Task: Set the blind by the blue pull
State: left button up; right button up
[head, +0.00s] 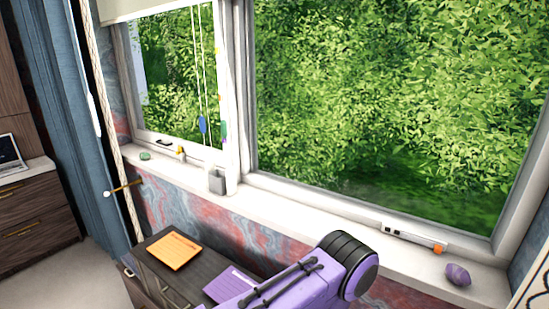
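The blue pull (202,124) hangs on a pale cord in front of the small left window, a little above the sill. The cream blind (140,8) shows at the top left, above that window, with its lower edge near the top of the picture. A green pull (224,131) hangs just right of the blue pull, close to the window post. One purple arm of mine reaches in from the bottom centre, well below and right of the pulls. Neither gripper is in view.
The white sill (330,219) runs under both windows. It holds a grey cup (217,181) below the pulls, a yellow item (180,152), a white-and-orange tool (415,237) and a purple stone (457,274). A dark cabinet (150,266) with an orange notepad (174,251) stands below.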

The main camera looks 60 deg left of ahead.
aim_at(201, 120)
jog(key=u, duration=2.35)
